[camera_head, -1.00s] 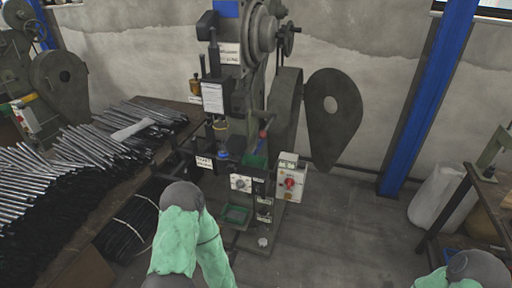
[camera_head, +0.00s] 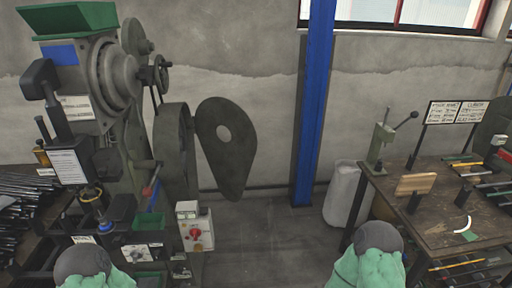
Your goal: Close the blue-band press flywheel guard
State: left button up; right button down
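The press with a blue band (camera_head: 59,55) stands at the left in the head view. Its flywheel guard (camera_head: 227,148) is a dark, teardrop-shaped plate with a round hole. The guard hangs swung out to the right of the flywheel housing (camera_head: 172,150), so it stands open. Parts of my two arms in green covers show at the bottom edge, one at the left in front of the press and one right of centre. Neither gripper is visible, and no hand touches the guard.
A control box with a red knob (camera_head: 197,232) sits below the guard. A blue post (camera_head: 314,110) and a white sack (camera_head: 342,194) stand to the right. A workbench (camera_head: 450,205) with tools is at the far right. The floor between press and bench looks clear.

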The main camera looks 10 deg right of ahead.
aim_at(230, 162)
jog(key=i+l, duration=0.2)
jog(key=i, duration=0.3)
jog(key=i+l, duration=0.2)
jog(key=i, duration=0.3)
jog(key=i+l, duration=0.2)
jog(key=i, duration=0.25)
jog(key=i+l, duration=0.2)
jog(key=i, duration=0.3)
